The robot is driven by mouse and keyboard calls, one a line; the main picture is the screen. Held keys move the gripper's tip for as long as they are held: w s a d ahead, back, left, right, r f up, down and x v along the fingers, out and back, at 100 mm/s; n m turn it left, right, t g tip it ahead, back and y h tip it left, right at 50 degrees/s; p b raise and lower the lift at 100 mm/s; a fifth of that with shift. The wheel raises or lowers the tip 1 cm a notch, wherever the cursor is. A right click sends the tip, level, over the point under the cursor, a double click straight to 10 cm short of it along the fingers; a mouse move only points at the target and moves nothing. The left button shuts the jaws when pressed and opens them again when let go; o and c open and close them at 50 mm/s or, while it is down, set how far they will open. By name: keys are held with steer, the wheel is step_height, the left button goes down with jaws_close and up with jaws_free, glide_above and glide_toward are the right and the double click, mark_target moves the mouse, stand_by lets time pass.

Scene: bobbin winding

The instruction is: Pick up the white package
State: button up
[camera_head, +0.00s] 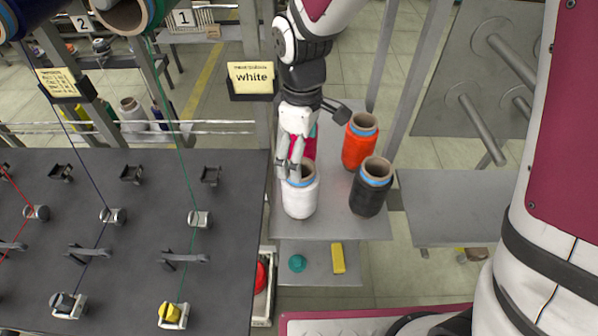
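The white package (300,199) is a white spool standing upright on a small grey shelf in the middle of the view. My gripper (293,172) comes down from above at its top. The fingers point down and cover part of the spool's upper rim and core. One finger seems to be at the near left of the rim; whether the fingers touch or grasp the spool is not clear.
An orange spool (359,146) and a black spool (371,190) stand close on the right. A red spool (309,146) is partly hidden behind my gripper. A "white" sign (251,78) hangs at the upper left. The dark winding panel (130,250) lies left; an empty grey shelf (450,195) lies right.

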mark_target(300, 191)
step_height(300, 191, down, 9)
steer(key=shift+s+r+p, duration=0.15)
steer(key=shift+s+p, duration=0.1)
steer(key=shift+p, duration=0.1)
steer(key=shift+a, duration=0.1)
steer(key=c, duration=1.4)
steer(key=shift+r, duration=0.1)
